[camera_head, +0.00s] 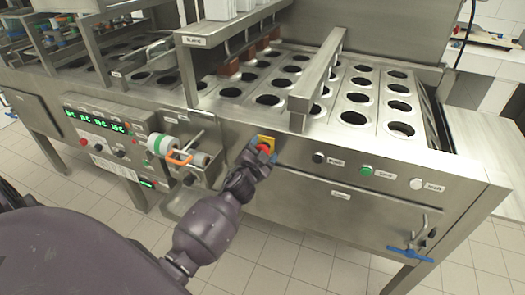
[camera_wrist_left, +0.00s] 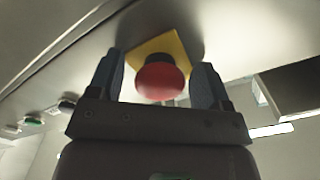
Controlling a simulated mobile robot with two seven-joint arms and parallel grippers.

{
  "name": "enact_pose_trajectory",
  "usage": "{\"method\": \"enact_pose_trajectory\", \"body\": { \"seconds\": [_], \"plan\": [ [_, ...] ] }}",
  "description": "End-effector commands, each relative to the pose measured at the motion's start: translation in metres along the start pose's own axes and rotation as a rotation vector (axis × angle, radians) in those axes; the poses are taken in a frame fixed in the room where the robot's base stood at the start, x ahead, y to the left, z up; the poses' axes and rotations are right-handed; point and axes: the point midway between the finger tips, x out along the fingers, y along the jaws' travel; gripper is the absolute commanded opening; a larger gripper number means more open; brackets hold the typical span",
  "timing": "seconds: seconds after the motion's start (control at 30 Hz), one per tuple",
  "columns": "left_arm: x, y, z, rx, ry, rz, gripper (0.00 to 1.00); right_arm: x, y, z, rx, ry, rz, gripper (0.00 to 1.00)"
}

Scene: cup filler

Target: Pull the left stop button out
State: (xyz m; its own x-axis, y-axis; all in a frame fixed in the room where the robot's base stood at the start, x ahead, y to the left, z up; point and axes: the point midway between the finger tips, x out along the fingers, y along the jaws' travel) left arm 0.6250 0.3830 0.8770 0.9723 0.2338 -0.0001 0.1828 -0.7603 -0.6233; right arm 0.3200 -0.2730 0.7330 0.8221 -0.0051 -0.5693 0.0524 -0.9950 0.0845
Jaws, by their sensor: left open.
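The stop button is a red knob on a yellow plate on the steel front panel of the machine. In the head view the red knob (camera_head: 265,147) shows just above my left gripper (camera_head: 262,158), partly hidden by it. In the left wrist view the red knob (camera_wrist_left: 160,80) lies between the two blue-grey fingers of my left gripper (camera_wrist_left: 160,82), with the yellow plate (camera_wrist_left: 182,48) behind it. The fingers stand on both sides of the knob with a gap to each. The gripper is open. My right gripper is not in view.
Black (camera_head: 318,157), green (camera_head: 366,170) and white (camera_head: 416,184) buttons sit to the right on the same panel. A blue-handled valve (camera_head: 410,252) hangs at lower right.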

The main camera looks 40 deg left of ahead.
Motion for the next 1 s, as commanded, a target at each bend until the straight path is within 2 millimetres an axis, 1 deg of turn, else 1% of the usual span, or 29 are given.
{"method": "enact_pose_trajectory", "body": {
  "seconds": [0.07, 0.5, 0.6, 0.77, 1.0],
  "plan": [
    [0.000, 0.000, 0.000, 0.000, 0.000, 0.000, 0.72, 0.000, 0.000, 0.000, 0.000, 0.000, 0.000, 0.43],
    [0.000, 0.000, 0.000, 0.000, 0.000, 0.000, 0.05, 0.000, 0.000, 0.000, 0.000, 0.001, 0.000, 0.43],
    [-0.002, 0.000, 0.000, -0.001, 0.000, 0.000, 0.04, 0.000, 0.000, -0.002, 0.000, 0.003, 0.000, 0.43],
    [-0.012, -0.001, -0.001, -0.004, 0.001, -0.001, 0.04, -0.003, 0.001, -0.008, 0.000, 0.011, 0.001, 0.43],
    [-0.012, 0.001, 0.001, 0.000, 0.000, 0.001, 0.04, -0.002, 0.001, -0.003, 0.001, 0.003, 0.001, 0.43]
  ]
}}
